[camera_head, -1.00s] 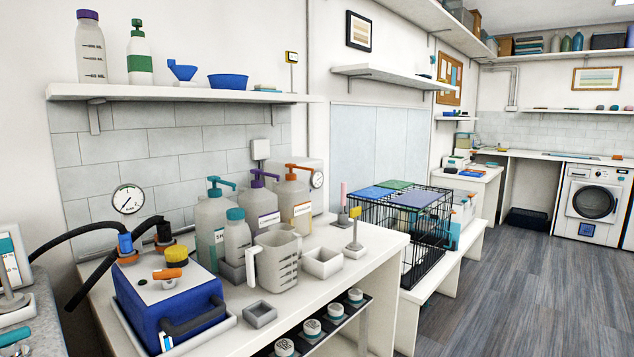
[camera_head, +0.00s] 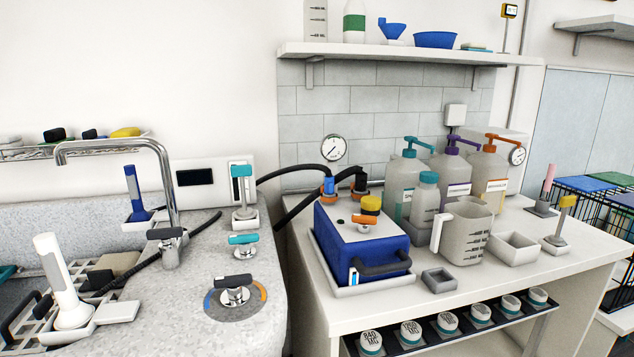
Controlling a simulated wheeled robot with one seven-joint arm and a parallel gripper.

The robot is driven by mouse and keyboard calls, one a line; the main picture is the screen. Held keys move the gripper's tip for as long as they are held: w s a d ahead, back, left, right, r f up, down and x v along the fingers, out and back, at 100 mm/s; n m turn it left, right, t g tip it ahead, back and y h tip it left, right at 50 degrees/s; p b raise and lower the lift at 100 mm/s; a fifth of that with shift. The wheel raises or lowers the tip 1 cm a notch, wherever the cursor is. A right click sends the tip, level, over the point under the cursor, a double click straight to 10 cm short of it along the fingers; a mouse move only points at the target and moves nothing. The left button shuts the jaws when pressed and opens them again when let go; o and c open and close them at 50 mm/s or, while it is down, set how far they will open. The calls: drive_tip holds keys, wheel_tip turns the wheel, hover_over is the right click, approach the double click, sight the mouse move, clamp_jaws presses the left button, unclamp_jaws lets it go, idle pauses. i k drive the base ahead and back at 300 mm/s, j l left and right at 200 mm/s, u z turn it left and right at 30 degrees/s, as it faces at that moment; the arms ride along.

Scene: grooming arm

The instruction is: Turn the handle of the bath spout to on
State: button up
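The bath spout (camera_head: 166,175) is a tall chrome pipe at the left of the head view, arching left over the grey speckled bath. A black lever handle (camera_head: 163,233) sits on a chrome base near the spout's foot and lies roughly crosswise. A teal lever handle (camera_head: 243,239) on a chrome base stands to its right. A black lever handle (camera_head: 233,281) stands in front on a round plate with blue and orange arcs. I cannot tell for certain which one works the spout. No water shows at the spout. My gripper is not in view.
The grey speckled bath rim (camera_head: 190,310) has bare room at the front. A white hand-held piece (camera_head: 62,280) stands at the left, a blue-handled tool (camera_head: 135,195) behind. A blue box machine (camera_head: 360,240) and bottles fill the white counter (camera_head: 470,285) at the right.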

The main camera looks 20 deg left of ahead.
sight(165, 235)
drive_tip(key=u, duration=1.35)
drive_tip(key=i+j+u, duration=0.1)
drive_tip(key=u, duration=0.3)
